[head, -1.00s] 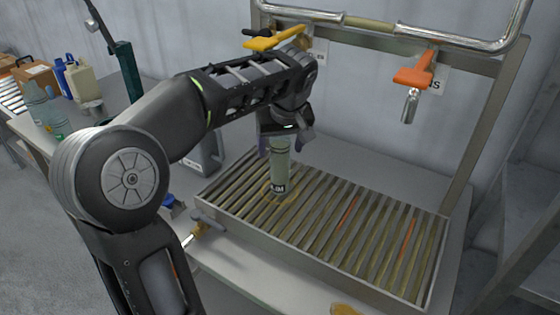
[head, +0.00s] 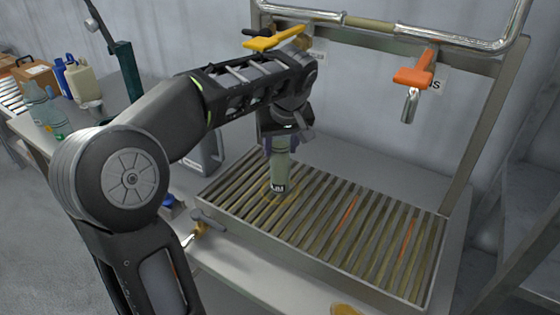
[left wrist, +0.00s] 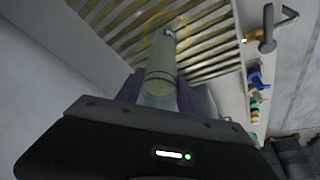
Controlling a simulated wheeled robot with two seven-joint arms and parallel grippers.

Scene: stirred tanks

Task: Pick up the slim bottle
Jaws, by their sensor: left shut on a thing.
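The slim bottle (head: 279,174) is a pale green cylinder with a dark printed label near its lower end. It is upright over the slatted rack (head: 330,215), inside a yellowish ring mark. My left gripper (head: 279,147) comes down from above and is shut on the bottle's upper part. In the left wrist view the bottle (left wrist: 162,62) extends away from between the fingers (left wrist: 158,92) toward the slats. Whether its base touches the slats I cannot tell. My right gripper is not in view.
A tap (head: 205,218) sticks out at the rack's front left. An orange-handled valve (head: 413,77) and a yellow-handled valve (head: 273,40) hang from the pipe frame behind. Clear bottles (head: 42,108) and jugs (head: 80,80) stand at the far left. The rack's right side is clear.

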